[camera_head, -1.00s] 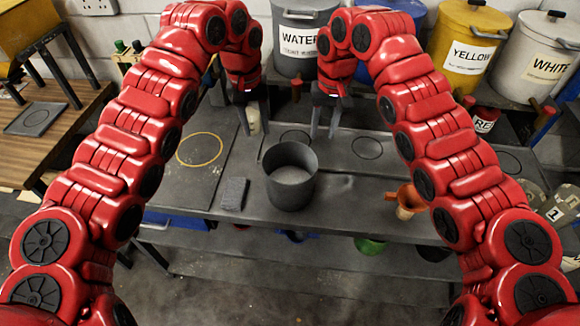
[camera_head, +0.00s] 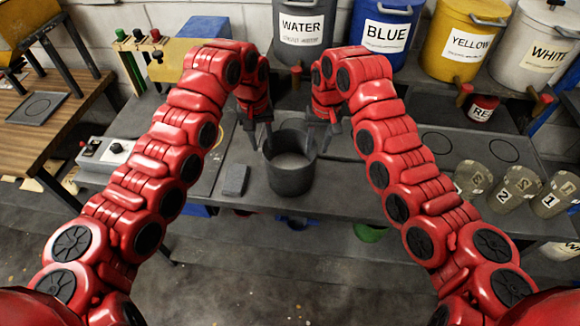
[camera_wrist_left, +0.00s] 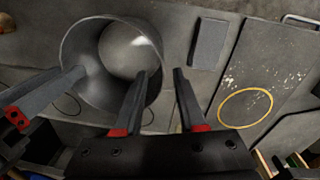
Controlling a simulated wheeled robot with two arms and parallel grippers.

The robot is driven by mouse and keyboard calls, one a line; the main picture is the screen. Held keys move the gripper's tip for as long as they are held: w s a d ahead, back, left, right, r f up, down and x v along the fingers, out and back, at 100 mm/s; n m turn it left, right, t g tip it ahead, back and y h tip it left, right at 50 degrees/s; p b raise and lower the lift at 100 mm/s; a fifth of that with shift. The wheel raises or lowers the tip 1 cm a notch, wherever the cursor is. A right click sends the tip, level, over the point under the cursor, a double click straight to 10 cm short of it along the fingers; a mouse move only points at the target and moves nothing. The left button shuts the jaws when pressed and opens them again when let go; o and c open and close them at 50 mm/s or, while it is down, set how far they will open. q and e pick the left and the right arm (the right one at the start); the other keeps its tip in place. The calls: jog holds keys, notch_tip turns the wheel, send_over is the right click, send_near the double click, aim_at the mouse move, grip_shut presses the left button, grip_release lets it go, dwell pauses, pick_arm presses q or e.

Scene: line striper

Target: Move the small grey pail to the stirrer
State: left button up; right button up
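The small grey pail (camera_head: 291,181) stands upright on the dark bench, open at the top and empty as far as I see. It also shows in the left wrist view (camera_wrist_left: 88,88). My left gripper (camera_head: 260,140) is open at the pail's left wall; in the wrist view, one finger appears inside the rim and the other outside. My right gripper (camera_head: 319,140) is at the opposite wall, fingers apart, with one finger over the rim. I take the pale control box with knobs (camera_head: 108,152) at the left bench end as the stirrer's, but cannot be sure.
A grey block (camera_head: 234,180) lies just left of the pail. A flat panel with a yellow ring (camera_wrist_left: 246,107) lies beyond it. Labelled buckets, such as the yellow one (camera_head: 465,42), stand behind. Numbered jars (camera_head: 517,187) stand at right. The bench front edge is close to the pail.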

aim_at(264, 150)
pick_arm(q)
jog(key=f, duration=0.6)
jog(key=shift+s+d, duration=0.1)
jog(key=shift+d, duration=0.1)
pick_arm(e)
jog(key=f, duration=0.6)
jog(key=shift+s+a, duration=0.15)
jog(key=shift+a, duration=0.05)
pick_arm(q)
jog(key=shift+f, duration=0.75)
pick_arm(e)
jog(key=shift+a+f, duration=0.1)
jog(key=shift+f, duration=0.7)
pick_arm(q)
grip_shut()
pick_arm(e)
grip_shut()
jog(key=shift+r, duration=0.1)
